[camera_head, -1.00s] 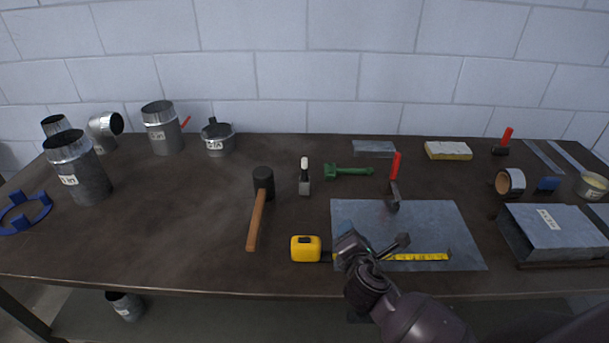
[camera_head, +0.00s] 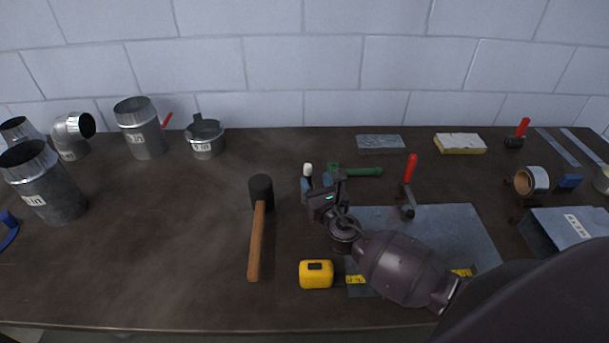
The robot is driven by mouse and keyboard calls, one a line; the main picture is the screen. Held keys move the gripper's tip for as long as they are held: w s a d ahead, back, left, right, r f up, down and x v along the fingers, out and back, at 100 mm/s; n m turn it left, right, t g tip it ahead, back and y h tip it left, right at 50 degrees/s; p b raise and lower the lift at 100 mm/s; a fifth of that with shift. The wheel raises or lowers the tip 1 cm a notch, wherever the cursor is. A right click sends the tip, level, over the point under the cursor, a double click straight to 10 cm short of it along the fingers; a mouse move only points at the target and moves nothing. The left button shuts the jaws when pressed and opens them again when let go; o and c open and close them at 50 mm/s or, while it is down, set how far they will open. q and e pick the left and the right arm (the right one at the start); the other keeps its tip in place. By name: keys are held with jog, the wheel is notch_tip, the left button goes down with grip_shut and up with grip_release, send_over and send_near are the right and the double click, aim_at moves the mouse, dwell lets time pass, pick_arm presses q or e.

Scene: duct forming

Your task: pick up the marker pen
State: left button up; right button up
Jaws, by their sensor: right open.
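No object is clearly recognisable as a marker pen. A small upright thing with a white top (camera_head: 308,169) stands near the middle of the table; I cannot tell if it is the pen. My right gripper (camera_head: 323,184) is open, just in front of this thing and overlapping its lower part. I see nothing held between the fingers, and I cannot tell whether they touch the thing. My left gripper is not in view.
A green tool (camera_head: 360,171) lies close behind the right gripper. A mallet (camera_head: 256,240) lies to the left and a yellow tape measure (camera_head: 316,275) in front. A red-handled tool (camera_head: 410,172) is by the metal sheet (camera_head: 460,225). The table's left middle is clear.

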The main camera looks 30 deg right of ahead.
aim_at(309, 176)
jog(key=shift+w+d+f, duration=0.1)
jog(key=shift+w+f, duration=0.05)
jog(key=shift+w, duration=1.55)
jog(key=shift+w+d+f, duration=0.1)
jog(key=shift+w+f, duration=0.05)
jog(key=shift+w, duration=1.55)
grip_shut()
